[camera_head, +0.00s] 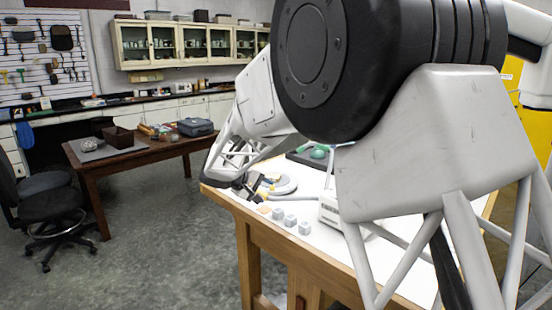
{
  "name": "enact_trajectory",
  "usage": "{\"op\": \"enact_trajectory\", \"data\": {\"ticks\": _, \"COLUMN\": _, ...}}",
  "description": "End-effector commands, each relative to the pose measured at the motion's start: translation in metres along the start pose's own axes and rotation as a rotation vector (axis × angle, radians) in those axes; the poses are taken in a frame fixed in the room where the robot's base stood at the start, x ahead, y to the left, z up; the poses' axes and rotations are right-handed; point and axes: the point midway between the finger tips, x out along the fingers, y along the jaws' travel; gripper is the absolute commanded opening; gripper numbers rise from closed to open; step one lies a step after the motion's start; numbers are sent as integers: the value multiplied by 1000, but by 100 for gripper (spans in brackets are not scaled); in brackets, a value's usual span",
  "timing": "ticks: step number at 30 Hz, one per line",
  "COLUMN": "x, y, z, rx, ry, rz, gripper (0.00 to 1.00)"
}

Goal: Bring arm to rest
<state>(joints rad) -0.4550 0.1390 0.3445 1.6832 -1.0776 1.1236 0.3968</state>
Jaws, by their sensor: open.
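My arm fills the middle and right of the view, with a large black joint and pale grey links. My gripper (247,191) is small and dark at the end of the arm, over the left part of the white-topped wooden table (325,244). It is open, and I see nothing held in it. Several small pale blocks (290,220) lie on the table, to the right of and nearer than the gripper. My arm hides much of the table.
A dark tray (303,157) with a green object (318,152) lies further back. A whitish box (331,212) stands partly hidden behind my arm. A brown table (150,156) with a toolbox (195,127) and a black chair (45,205) stand at left. The floor between the tables is clear.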

Motion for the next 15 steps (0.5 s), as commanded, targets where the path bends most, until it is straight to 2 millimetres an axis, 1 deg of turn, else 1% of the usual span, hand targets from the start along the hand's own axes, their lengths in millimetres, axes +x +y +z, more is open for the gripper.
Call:
{"op": "enact_trajectory", "data": {"ticks": 1, "x": 0, "y": 9, "z": 17, "rx": 15, "ry": -11, "rz": -21, "gripper": 56}}
{"op": "enact_trajectory", "data": {"ticks": 6, "x": 0, "y": 28, "z": 73, "rx": 63, "ry": -47, "rz": -101, "gripper": 56}}
{"op": "enact_trajectory", "data": {"ticks": 8, "x": 0, "y": 33, "z": 92, "rx": 80, "ry": -57, "rz": -130, "gripper": 56}}
{"op": "enact_trajectory", "data": {"ticks": 9, "x": -1, "y": 36, "z": 105, "rx": 91, "ry": -64, "rz": -149, "gripper": 56}}
{"op": "enact_trajectory", "data": {"ticks": 11, "x": -1, "y": 41, "z": 124, "rx": 110, "ry": -74, "rz": -177, "gripper": 56}}
{"op": "enact_trajectory", "data": {"ticks": 15, "x": -4, "y": 48, "z": 170, "rx": 152, "ry": -94, "rz": -242, "gripper": 56}}
